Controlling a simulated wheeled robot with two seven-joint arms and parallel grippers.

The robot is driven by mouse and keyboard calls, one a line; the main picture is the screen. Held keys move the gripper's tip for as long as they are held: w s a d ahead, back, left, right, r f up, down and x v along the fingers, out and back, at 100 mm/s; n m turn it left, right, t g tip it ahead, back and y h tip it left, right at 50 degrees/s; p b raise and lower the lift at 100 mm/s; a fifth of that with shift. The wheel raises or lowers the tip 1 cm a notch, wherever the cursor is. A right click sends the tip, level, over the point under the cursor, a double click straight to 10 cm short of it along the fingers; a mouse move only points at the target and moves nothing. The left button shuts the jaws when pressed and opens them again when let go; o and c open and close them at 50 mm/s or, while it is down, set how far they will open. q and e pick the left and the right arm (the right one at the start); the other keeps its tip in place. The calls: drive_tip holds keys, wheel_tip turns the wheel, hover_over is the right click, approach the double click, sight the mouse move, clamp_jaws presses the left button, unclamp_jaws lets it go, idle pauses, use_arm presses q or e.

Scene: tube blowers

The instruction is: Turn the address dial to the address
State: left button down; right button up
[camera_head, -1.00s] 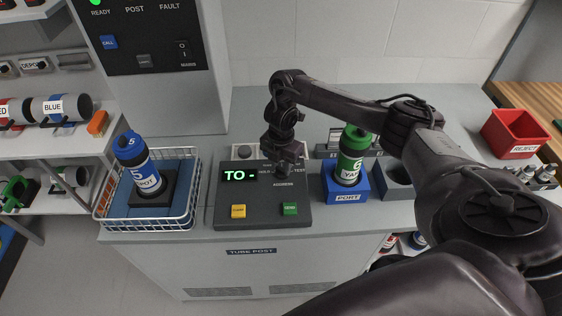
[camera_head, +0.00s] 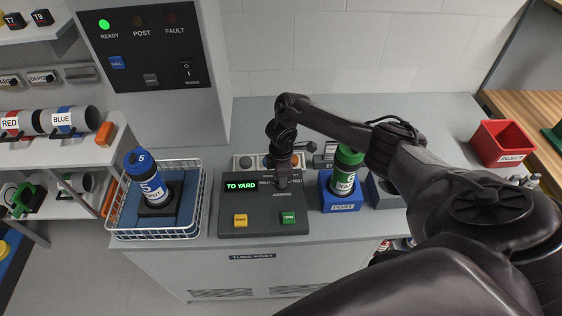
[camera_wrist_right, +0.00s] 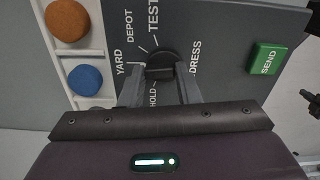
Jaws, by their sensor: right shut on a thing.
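The address dial (camera_wrist_right: 160,60) is a black knob on a dark grey panel, seen in the right wrist view with the labels TEST, DEPOT, YARD and HOLD around it. My right gripper (camera_wrist_right: 160,88) is shut on the knob, one finger on each side. In the head view my right gripper (camera_head: 283,180) points down at the control panel (camera_head: 262,217) and hides the dial. The panel's display (camera_head: 241,185) reads TO YARD in green. The green SEND button (camera_wrist_right: 267,58) lies right of the dial in the wrist view. My left gripper is not in view.
A blue-capped canister (camera_head: 147,178) stands in a white wire basket (camera_head: 158,234) left of the panel. A green canister (camera_head: 346,170) stands in the blue PORT block (camera_head: 342,201) to the right. A red REJECT bin (camera_head: 503,143) is farther right.

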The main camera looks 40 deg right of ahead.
drive_tip(key=shift+r+m+p, duration=0.1)
drive_tip(key=shift+m+p, duration=0.2)
drive_tip(key=shift+m, duration=0.2)
drive_tip(key=o, duration=1)
drive_tip(key=shift+c, duration=0.2)
wheel_tip(320, 180, up, 4)
drive_tip(key=shift+w+r+b, duration=0.1)
drive_tip(key=shift+b, duration=0.25)
wheel_tip(320, 180, up, 3)
drive_tip(key=shift+f+p, duration=0.1)
drive_tip(key=shift+p, duration=0.4)
drive_tip(key=shift+r, duration=0.4)
